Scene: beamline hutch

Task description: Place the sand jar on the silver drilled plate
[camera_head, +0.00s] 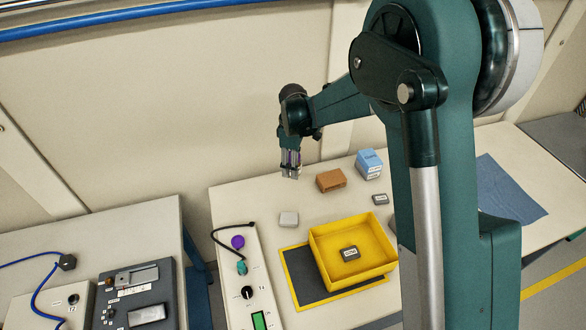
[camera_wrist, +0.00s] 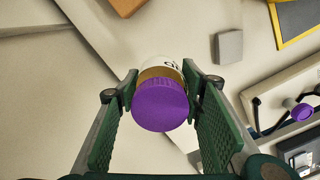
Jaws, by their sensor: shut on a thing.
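My gripper (camera_head: 291,170) is above the back left part of the middle table, pointing down. In the wrist view my gripper (camera_wrist: 165,105) is shut on a jar with a purple lid (camera_wrist: 160,104), a sand-coloured band and a white label with dark print. The lid faces the camera, and the jar's lower end is hidden. I cannot make out a silver drilled plate in either view; my arm hides part of the table.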

